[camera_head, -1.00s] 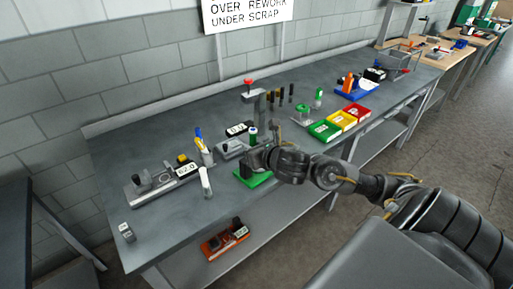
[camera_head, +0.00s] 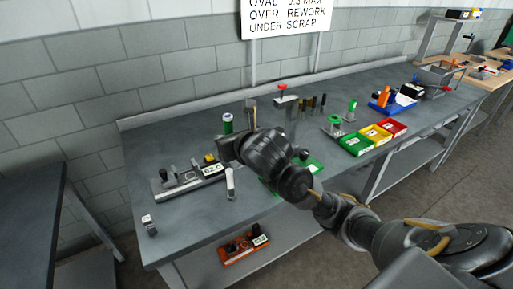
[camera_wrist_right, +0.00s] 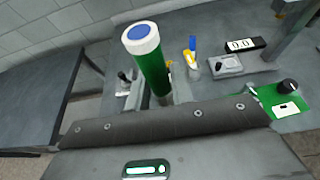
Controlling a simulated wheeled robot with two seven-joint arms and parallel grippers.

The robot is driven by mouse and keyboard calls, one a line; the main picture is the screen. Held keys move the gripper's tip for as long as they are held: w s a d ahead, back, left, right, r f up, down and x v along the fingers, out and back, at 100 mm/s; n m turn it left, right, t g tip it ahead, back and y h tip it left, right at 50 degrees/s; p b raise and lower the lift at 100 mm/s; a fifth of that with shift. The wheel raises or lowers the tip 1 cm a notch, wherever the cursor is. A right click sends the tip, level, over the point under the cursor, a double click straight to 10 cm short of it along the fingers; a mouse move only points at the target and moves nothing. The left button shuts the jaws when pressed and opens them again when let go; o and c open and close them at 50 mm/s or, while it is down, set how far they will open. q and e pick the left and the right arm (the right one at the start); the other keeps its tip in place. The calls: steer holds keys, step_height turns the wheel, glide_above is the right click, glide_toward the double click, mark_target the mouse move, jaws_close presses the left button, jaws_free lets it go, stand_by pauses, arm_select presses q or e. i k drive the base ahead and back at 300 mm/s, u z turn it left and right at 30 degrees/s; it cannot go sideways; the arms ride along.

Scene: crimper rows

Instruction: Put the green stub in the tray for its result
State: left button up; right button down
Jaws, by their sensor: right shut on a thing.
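The green stub (camera_head: 227,124), with a white band and blue end, stands upright in my right gripper (camera_head: 226,142), above the bench near a grey gauge fixture (camera_head: 176,184). In the right wrist view the stub (camera_wrist_right: 152,68) rises large, its white-and-blue end uppermost; the fingertips are hard to make out. A green tray (camera_head: 356,146), a yellow tray (camera_head: 375,134) and a red tray (camera_head: 394,127) stand in a row to the right, away from the gripper. A display by the fixture appears to read 62.0. My left gripper is not in view.
A white upright cylinder (camera_head: 231,184) stands just below my right gripper. A wall sign (camera_head: 286,18) mentions OVAL, OVER REWORK and UNDER SCRAP.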

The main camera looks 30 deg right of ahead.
mark_target(373, 133)
steer(key=z, duration=0.45)
steer(key=k, duration=0.5)
steer(key=z, duration=1.6)
steer(key=i, duration=1.6)
steer(key=u, duration=1.1)
steer(key=i, duration=0.45)
steer(key=u, duration=0.35)
